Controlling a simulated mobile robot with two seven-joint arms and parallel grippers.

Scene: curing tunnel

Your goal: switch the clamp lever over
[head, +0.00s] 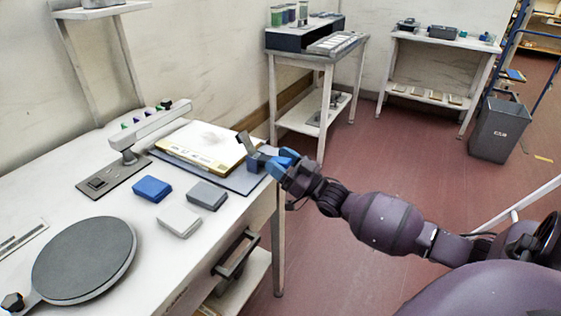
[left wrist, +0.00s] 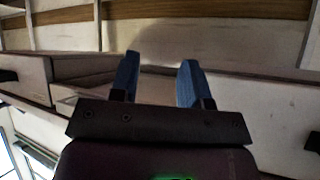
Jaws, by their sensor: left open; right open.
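The clamp (head: 258,160) is a small grey block on the right edge of the white bench, at the corner of a dark board. Its grey lever (head: 245,141) stands up, tilted to the left. My right gripper (head: 278,161), with blue fingers, is open close to the clamp's right side; I cannot tell whether it touches. The fingers partly hide the clamp. My left gripper (left wrist: 157,78) shows only in the left wrist view, open with nothing between its blue fingers, and no clamp is recognisable there.
A yellow-edged pad (head: 205,147) lies left of the clamp. A blue block (head: 152,188), a grey block (head: 207,195) and a white block (head: 179,221) sit in front. A round dark plate (head: 84,260) is at the front left. Red floor is open right of the bench (head: 262,207).

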